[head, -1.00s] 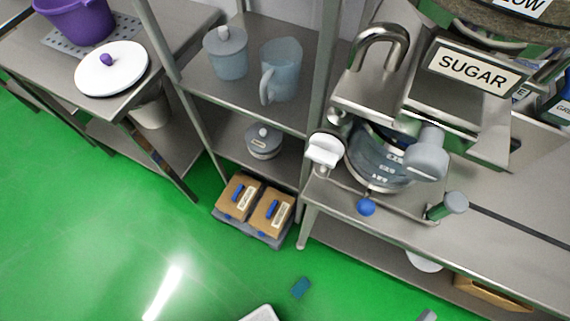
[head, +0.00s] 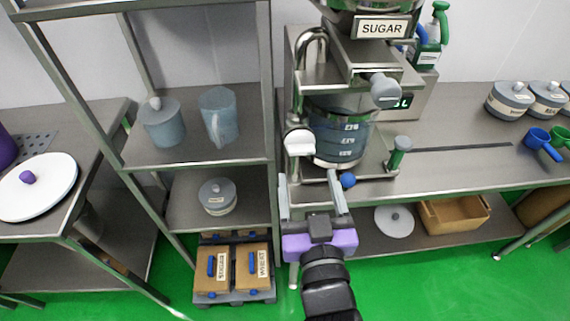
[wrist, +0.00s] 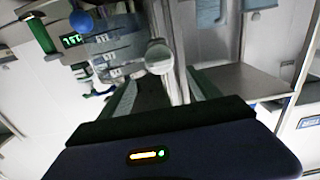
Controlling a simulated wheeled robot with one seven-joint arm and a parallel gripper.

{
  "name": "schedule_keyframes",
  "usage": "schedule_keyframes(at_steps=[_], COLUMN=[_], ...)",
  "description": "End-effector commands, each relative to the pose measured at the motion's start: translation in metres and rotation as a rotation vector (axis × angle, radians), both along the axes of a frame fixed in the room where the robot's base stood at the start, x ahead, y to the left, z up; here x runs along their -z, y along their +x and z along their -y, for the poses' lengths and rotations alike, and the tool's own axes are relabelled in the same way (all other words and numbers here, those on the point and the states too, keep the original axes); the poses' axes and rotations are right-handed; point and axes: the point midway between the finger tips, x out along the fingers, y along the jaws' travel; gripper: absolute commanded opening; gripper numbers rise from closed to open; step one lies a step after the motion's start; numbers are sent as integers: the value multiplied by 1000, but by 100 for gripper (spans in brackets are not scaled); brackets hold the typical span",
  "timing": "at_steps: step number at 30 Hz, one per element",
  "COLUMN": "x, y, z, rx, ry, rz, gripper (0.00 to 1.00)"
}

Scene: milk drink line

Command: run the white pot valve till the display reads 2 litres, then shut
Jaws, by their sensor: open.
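The white pot valve (head: 299,142) is a white handle at the left side of a clear measuring pot (head: 345,135) with litre marks. It also shows as a round white knob in the wrist view (wrist: 158,57). The display (head: 404,101) has green digits behind the pot, partly hidden by a grey knob. The display shows in the wrist view (wrist: 72,40) too, but I cannot read its value. My gripper (head: 312,188) is open and empty, in front of and below the white valve, apart from it in the head view.
A blue ball knob (head: 348,181) and a green-stemmed grey-topped handle (head: 399,150) sit near the pot. The SUGAR hopper (head: 382,28) hangs above. A shelf rack (head: 140,150) stands close on the left. The counter (head: 450,165) right of the pot has bare room.

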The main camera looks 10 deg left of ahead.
Motion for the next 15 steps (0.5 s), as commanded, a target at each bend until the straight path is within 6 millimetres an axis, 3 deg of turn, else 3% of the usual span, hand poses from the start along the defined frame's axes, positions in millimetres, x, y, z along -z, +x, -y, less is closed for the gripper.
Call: schedule_keyframes(at_steps=[5,15], x=[0,0], y=[11,59], z=[-3,-16], rx=[3,2], ry=[12,12], rz=[-9,-8], gripper=[71,71])
